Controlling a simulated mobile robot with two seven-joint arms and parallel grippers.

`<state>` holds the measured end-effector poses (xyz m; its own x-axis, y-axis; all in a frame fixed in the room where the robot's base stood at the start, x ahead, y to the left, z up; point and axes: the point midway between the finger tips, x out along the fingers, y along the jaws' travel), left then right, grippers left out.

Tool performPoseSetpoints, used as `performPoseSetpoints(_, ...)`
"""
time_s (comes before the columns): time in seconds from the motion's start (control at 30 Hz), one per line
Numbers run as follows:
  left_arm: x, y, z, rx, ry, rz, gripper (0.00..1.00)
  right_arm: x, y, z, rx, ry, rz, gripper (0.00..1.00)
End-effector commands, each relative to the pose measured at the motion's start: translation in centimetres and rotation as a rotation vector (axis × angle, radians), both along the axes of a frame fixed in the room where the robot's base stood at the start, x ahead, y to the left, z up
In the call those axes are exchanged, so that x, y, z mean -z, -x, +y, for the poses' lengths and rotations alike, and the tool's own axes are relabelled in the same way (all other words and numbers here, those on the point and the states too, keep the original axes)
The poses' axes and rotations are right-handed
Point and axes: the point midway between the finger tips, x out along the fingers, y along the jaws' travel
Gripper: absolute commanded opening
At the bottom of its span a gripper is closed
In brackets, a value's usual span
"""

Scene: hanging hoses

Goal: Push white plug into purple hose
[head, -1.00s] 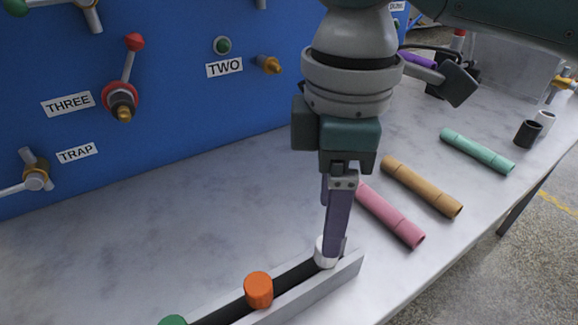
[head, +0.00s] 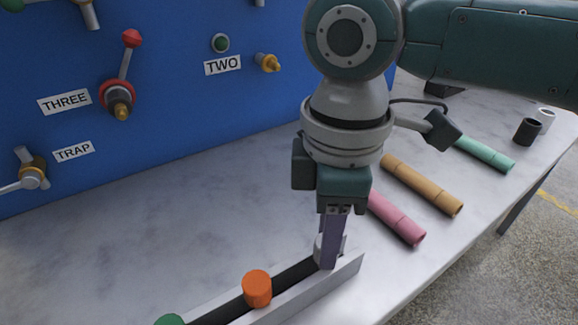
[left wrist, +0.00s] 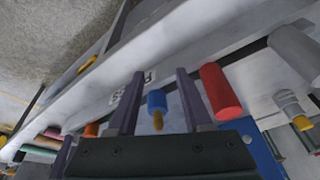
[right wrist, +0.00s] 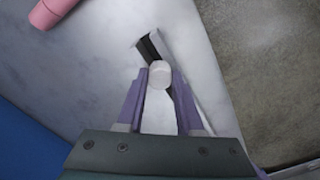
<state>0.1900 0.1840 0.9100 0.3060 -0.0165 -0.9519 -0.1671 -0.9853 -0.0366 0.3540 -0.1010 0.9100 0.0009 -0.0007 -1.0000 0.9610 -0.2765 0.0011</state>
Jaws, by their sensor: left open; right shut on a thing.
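The white plug (head: 319,247) stands upright at the right end of the long holder (head: 345,270). My right gripper (head: 332,262) points down and is shut on the white plug. In the right wrist view the plug (right wrist: 159,72) sits between the two purple fingertips. My left gripper (left wrist: 160,72) is open and empty in the left wrist view and is outside the head view. I cannot make out the purple hose now; my right arm covers part of the table's far side.
An orange plug (head: 257,288) and a green plug (head: 170,320) stand further left in the holder. Pink (head: 397,219), tan (head: 422,185) and teal (head: 485,153) hoses lie to the right. The blue panel (head: 200,120) with protruding fittings stands behind.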

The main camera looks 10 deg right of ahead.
Motion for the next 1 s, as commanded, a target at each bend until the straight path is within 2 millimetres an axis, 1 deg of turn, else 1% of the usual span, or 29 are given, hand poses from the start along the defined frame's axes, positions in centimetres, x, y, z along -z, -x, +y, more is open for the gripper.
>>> performPoseSetpoints(0.03, 0.0, 0.0, 0.0, -0.001, 0.001, 0.000, 0.50, 0.0, 0.0, 0.0, 0.000, 0.000, 0.000, 0.16)
performPoseSetpoints(0.17, 0.0, 0.0, -0.1, -0.004, 0.005, 0.000, 0.50, 0.0, 0.0, 0.0, 0.000, 0.000, 0.000, 0.01)
performPoseSetpoints(0.2, 0.0, 0.0, -0.2, -0.004, 0.007, 0.000, 0.50, 0.0, 0.0, 0.0, 0.000, 0.000, 0.000, 0.00)
performPoseSetpoints(0.57, 0.0, 0.0, -0.2, -0.006, 0.008, 0.000, 0.50, -0.1, 0.0, 0.0, 0.000, 0.000, 0.000, 0.00)
performPoseSetpoints(0.67, -0.1, 0.0, -0.2, -0.006, 0.008, 0.000, 0.50, -0.4, 0.0, 0.0, 0.000, -0.002, -0.002, 0.00)
performPoseSetpoints(0.77, -0.4, 0.0, -0.2, -0.005, 0.007, 0.001, 0.50, -1.3, 0.0, 0.0, -0.001, -0.002, -0.002, 0.00)
performPoseSetpoints(0.87, -0.8, 0.0, -0.1, -0.003, 0.004, 0.001, 0.50, -3.0, -0.1, 0.1, -0.001, -0.002, -0.003, 0.00)
performPoseSetpoints(0.97, -1.3, 0.0, 0.0, -0.001, 0.001, 0.000, 0.50, -5.3, -0.1, 0.1, -0.001, -0.003, -0.005, 0.00)
performPoseSetpoints(1.0, -1.5, 0.0, 0.0, 0.000, 0.000, 0.000, 0.50, -6.5, -0.1, 0.1, -0.002, -0.004, -0.005, 0.00)
